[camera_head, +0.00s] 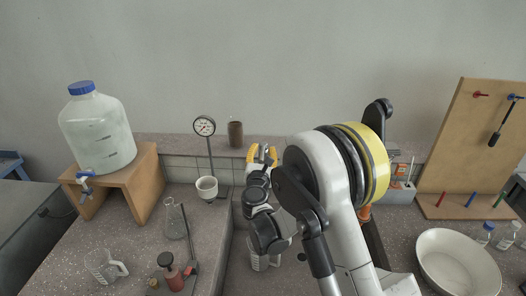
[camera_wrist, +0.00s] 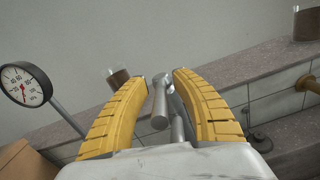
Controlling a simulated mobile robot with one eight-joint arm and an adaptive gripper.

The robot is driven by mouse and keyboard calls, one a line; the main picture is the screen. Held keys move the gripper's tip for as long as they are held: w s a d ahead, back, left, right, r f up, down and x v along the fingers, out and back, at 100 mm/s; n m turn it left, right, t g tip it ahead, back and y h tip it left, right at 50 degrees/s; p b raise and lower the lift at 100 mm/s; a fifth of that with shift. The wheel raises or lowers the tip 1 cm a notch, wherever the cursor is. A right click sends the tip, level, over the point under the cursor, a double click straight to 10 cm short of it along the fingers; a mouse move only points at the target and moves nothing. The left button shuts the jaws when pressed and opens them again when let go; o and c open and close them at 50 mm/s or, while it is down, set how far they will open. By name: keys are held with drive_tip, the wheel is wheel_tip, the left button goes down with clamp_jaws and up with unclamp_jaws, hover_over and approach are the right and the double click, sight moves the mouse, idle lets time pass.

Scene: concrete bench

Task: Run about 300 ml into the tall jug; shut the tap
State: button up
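My gripper (camera_head: 262,153) is raised in front of the back ledge, its yellow fingers spread. In the wrist view my gripper (camera_wrist: 163,78) has a grey metal fitting (camera_wrist: 160,105), which looks like a tap, between its fingers; I cannot tell whether they touch it. A clear jug (camera_head: 262,262) stands below my arm, partly hidden by it; its water level cannot be made out. Another clear jug (camera_head: 102,266) with a handle stands at the front left. A large water container (camera_head: 97,130) with a blue cap has a blue-handled tap (camera_head: 86,181) and sits on a wooden stand (camera_head: 143,180).
A dial gauge (camera_head: 204,126) on a post and a white cup (camera_head: 207,188) stand left of my gripper. A flask (camera_head: 175,222) and a red bottle (camera_head: 172,272) are nearer. A white bowl (camera_head: 458,266) and a pegboard (camera_head: 472,140) are right. A brown jar (camera_head: 235,134) is on the ledge.

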clamp_jaws()
drive_tip(key=shift+r, duration=0.1)
drive_tip(key=shift+r+p, duration=0.2)
drive_tip(key=shift+p, duration=0.2)
drive_tip(key=shift+w+r+g+p, duration=0.15)
drive_tip(key=shift+g+p, duration=0.35)
drive_tip(key=shift+g, duration=0.3)
unclamp_jaws()
